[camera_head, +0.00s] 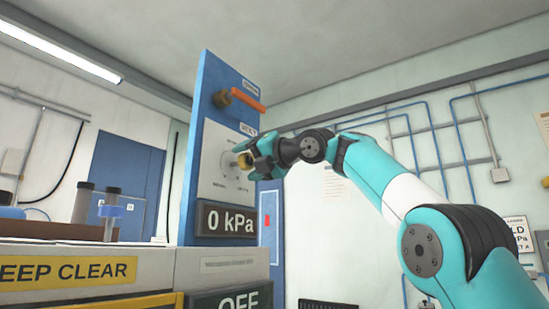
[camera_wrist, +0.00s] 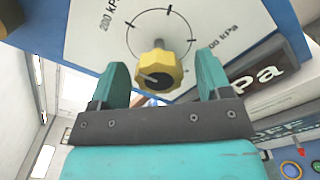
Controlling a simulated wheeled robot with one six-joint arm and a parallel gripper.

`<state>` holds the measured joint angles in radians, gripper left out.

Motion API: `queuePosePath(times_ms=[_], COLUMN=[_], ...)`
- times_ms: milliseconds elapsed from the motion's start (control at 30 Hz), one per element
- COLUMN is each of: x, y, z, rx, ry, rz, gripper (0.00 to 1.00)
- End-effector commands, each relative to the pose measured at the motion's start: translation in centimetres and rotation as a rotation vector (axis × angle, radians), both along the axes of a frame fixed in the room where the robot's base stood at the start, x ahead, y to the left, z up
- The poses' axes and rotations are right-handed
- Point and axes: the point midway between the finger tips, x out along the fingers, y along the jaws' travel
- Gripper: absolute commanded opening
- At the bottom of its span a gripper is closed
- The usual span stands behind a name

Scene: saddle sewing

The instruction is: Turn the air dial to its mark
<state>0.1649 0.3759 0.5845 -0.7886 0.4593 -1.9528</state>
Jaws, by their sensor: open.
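The air dial is a yellow lobed knob (camera_wrist: 158,72) on a white plate with a printed ring of tick marks (camera_wrist: 163,10) and kPa figures. In the head view the knob (camera_head: 243,161) shows small and partly covered by my gripper (camera_head: 252,158). In the wrist view my gripper (camera_wrist: 161,66) is open, with one finger on each side of the knob and a gap visible on both sides. The readout (camera_head: 227,220) below the plate shows 0 kPa.
The blue panel (camera_head: 190,150) stands upright on a bench with a "KEEP CLEAR" label (camera_head: 68,269). An orange lever (camera_head: 248,95) sticks out above the dial. Dark-capped cylinders (camera_head: 82,202) stand left of the panel. An "OFF" sign (camera_head: 238,300) is below.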

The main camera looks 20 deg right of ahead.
Motion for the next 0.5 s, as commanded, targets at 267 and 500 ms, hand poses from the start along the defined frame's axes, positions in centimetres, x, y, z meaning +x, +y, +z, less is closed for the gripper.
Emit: queuePosePath(times_ms=[267, 500], x=[-5.3, -10.5], y=[-3.3, -6.3], z=[-0.3, -0.1], rx=[-0.001, -0.001], ry=[-0.006, -0.004], rz=[-0.008, -0.010], gripper=[0.71, 0.71])
